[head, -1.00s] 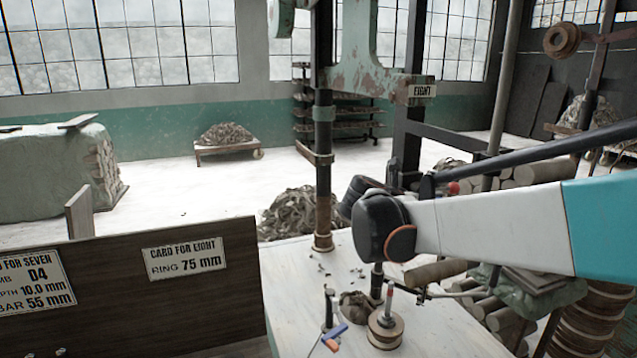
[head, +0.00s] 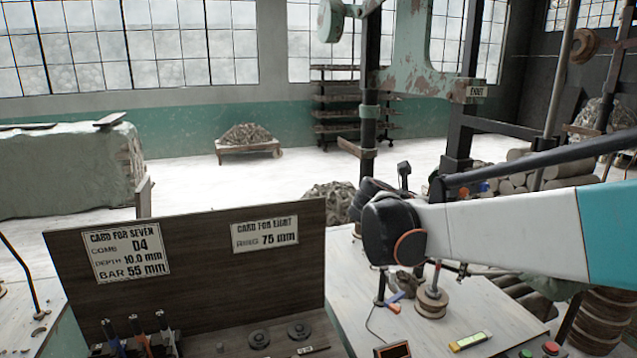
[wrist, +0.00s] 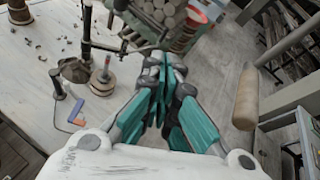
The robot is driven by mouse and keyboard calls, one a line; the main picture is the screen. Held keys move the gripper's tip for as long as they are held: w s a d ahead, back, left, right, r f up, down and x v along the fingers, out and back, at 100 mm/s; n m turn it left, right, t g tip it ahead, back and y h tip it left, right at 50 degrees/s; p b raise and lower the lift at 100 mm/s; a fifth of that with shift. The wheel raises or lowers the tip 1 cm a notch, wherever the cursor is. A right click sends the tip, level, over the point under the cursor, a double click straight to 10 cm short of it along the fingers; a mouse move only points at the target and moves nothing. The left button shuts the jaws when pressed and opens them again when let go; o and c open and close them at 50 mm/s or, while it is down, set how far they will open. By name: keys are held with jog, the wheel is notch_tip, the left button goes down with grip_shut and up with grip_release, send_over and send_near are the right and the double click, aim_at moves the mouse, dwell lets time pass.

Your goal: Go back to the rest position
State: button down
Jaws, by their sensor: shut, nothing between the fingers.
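My gripper (wrist: 160,75) shows in the wrist view with its grey and teal fingers together and nothing between them. In the head view my white and teal arm crosses from the right edge to a dark joint at the middle. The gripper itself cannot be made out there.
A dark board with cards (head: 200,275) stands at the left. A round wooden block with a rod (head: 431,301) and a yellow tool (head: 469,341) are on the bench. A green press (head: 432,50) rises behind. Pale floor (head: 215,185) lies open beyond.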

jog(key=s+a+f+m+y+b, duration=0.2)
jog(key=s+f+m+y+b, duration=0.1)
jog(key=s+f+m, duration=0.5)
jog(key=s+a+f+m+g+y+b, duration=0.1)
jog(key=s+f+m+y+b, duration=0.3)
jog(key=s+f+m, duration=0.4)
jog(key=s+a+f+m+y+b, duration=0.3)
jog(key=s+f+m, duration=0.5)
jog(key=s+m, duration=0.4)
jog(key=s+a+b, duration=0.1)
jog(key=s, duration=0.3)
jog(key=shift+s+y, duration=0.15)
jog(key=shift+y, duration=0.25)
